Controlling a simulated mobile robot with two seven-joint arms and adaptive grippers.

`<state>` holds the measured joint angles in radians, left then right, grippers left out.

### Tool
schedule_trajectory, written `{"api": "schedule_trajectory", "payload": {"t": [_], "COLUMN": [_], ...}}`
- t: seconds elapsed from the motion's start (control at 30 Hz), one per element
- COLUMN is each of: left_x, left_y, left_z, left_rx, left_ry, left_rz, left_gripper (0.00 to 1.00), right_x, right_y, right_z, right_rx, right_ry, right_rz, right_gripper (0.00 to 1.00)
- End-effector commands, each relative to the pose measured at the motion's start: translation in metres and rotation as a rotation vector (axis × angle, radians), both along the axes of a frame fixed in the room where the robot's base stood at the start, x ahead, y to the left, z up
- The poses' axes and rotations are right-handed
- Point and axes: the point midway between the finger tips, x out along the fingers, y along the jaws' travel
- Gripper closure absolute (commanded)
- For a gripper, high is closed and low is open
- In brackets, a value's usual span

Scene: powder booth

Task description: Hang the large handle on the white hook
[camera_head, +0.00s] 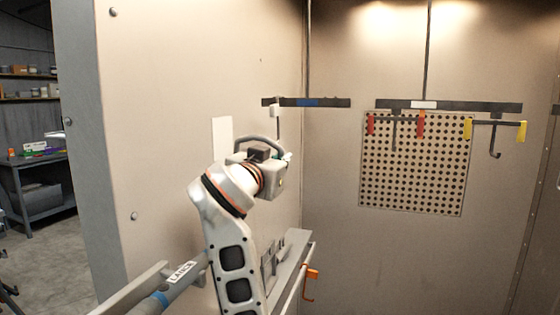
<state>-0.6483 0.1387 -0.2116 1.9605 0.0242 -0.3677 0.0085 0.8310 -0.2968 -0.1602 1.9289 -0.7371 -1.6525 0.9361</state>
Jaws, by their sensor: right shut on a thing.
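My right gripper (283,160) is shut on the large handle (257,138), a grey curved bar whose arch shows above and behind the fingers. The fingers and my wrist hide much of the handle. The hook with a white block (275,111) hangs from the left end of a dark bar, just above the gripper in the picture. Its thin shank runs down behind the handle area, and its lower tip is hard to make out. I cannot tell whether handle and hook touch. My left gripper is not in view.
The dark bar (325,103) has a blue mark. Another bar (470,107) at right carries red-marked and yellow-marked hooks (495,140) before a perforated panel (415,185). Below is a grey rack (293,243) with an orange hook (311,272) and a "LARGE" label (182,271).

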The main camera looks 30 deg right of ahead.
Motion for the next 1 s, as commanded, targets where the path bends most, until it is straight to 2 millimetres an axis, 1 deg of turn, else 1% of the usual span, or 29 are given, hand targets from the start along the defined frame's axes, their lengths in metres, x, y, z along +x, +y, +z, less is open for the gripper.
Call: {"api": "schedule_trajectory", "payload": {"t": [0.6, 0.9, 1.0], "left_x": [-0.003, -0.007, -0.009], "left_y": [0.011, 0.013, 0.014], "left_z": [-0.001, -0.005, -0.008], "left_rx": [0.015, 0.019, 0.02], "left_ry": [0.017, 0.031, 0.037], "left_rz": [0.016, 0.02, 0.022], "left_gripper": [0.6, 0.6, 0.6], "right_x": [0.028, 0.043, 0.043], "right_y": [-0.035, -0.051, -0.051], "right_z": [0.0, -0.002, -0.002], "right_rx": [-0.002, -0.002, -0.001], "right_ry": [-0.003, -0.003, -0.004], "right_rz": [-0.003, -0.002, 0.001], "right_gripper": [1.0, 1.0, 1.0]}}
